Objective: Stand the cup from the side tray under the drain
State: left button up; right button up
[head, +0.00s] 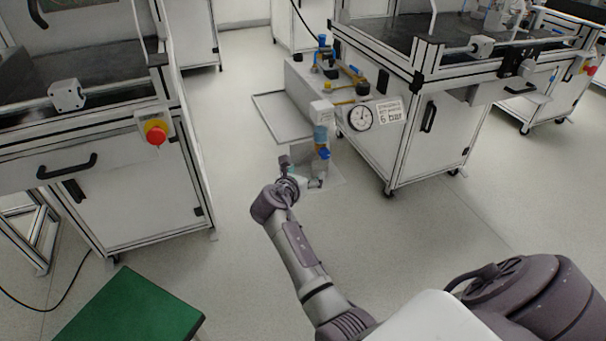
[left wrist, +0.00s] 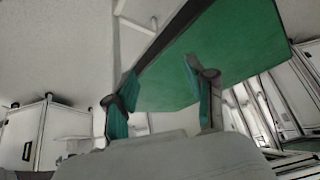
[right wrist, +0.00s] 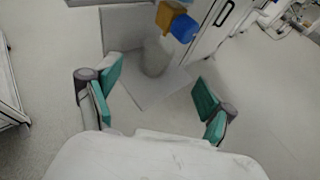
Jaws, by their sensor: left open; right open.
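A pale, see-through cup (right wrist: 155,58) stands upright on a light plate (right wrist: 150,97) in the right wrist view, below the drain's brass and blue end (right wrist: 178,22). In the head view the drain (head: 323,153) hangs at the foot of the filter unit; the cup is hard to make out there. The side tray (head: 268,97) looks empty. My right gripper (right wrist: 158,84) is open, its fingers apart from the cup and on the near side of it. It also shows in the head view (head: 302,178). My left gripper (left wrist: 160,95) is open and empty, seen only in its wrist view.
A pressure gauge (head: 360,118) and a white cabinet (head: 440,125) stand right of the drain. A cabinet with a red button (head: 155,132) is at the left. A green-topped table (head: 130,312) is at the lower left. The floor between is clear.

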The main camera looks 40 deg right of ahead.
jog(key=s+a+f+m+y, duration=0.2)
jog(key=s+a+f+m, duration=0.1)
jog(key=s+m, duration=0.25)
jog(key=s+a+f+m+y, duration=0.2)
jog(key=s+f+m, duration=0.1)
jog(key=s+m, duration=0.3)
jog(key=s+a+r+m+g+y, duration=0.1)
jog(key=s+a+m+y, duration=0.7)
jog(key=s+a, duration=0.8)
jog(key=s+m, duration=0.2)
jog(key=shift+s+a+m+y, duration=0.15)
jog(key=shift+m+y, duration=0.15)
jog(key=shift+m, duration=0.05)
